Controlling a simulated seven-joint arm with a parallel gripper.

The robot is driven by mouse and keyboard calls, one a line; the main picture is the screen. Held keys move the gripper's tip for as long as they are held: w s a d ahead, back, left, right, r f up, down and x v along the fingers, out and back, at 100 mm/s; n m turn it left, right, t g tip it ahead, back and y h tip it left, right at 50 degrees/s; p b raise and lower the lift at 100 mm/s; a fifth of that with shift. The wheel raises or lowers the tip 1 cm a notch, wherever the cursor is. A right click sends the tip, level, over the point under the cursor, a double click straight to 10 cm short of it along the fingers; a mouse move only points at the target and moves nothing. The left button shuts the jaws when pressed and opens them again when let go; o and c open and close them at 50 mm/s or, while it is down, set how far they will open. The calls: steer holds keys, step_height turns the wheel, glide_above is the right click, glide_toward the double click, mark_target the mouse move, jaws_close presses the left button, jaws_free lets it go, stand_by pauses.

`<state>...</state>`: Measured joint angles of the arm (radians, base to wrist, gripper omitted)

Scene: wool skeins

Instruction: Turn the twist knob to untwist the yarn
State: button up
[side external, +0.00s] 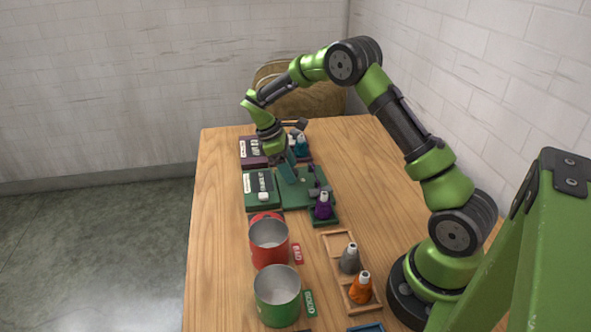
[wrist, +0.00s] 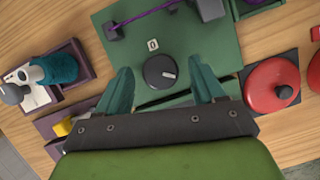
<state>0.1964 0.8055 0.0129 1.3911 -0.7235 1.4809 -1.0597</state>
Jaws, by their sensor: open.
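The twist knob (wrist: 160,71) is a round black dial with a white pointer mark, set on a green board (wrist: 225,50); the board also shows in the side view (side external: 292,200). A small tag reading 0 (wrist: 152,44) lies by the knob. Purple yarn (wrist: 155,14) stretches between dark posts on the board beyond the knob. My gripper (wrist: 159,69) is open, its two teal fingers apart on either side of the knob in the wrist view. In the side view my gripper (side external: 289,168) is low over the board and hides the knob. I cannot tell whether the fingers touch it.
A purple cone (side external: 322,206) stands at the board's right corner. A red pot (side external: 269,243) and a green pot (side external: 277,295) stand in front. A wooden tray (side external: 335,262) holds grey and orange cones. A teal cone (wrist: 58,69) sits left in the wrist view.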

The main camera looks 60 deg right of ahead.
steer(key=shift+s+f, duration=0.1)
steer(key=shift+f, duration=0.1)
steer(key=shift+c, duration=0.3)
steer(key=c, duration=1)
steer(key=shift+o, duration=0.2)
steer(key=shift+m, duration=0.3)
steer(key=m+y, duration=0.1)
steer(key=m, duration=0.1)
steer(key=m+y, duration=0.1)
steer(key=m, duration=0.2)
steer(key=shift+d+g, duration=0.15)
steer(key=shift+g, duration=0.15)
steer(key=m+y, duration=0.1)
steer(key=m, duration=0.2)
steer(key=m+y, duration=0.1)
steer(key=m, duration=0.2)
steer(key=shift+d+r+y, duration=0.1)
steer(key=shift+d+y, duration=0.05)
steer(key=shift+y, duration=0.15)
steer(key=shift+m, duration=0.4)
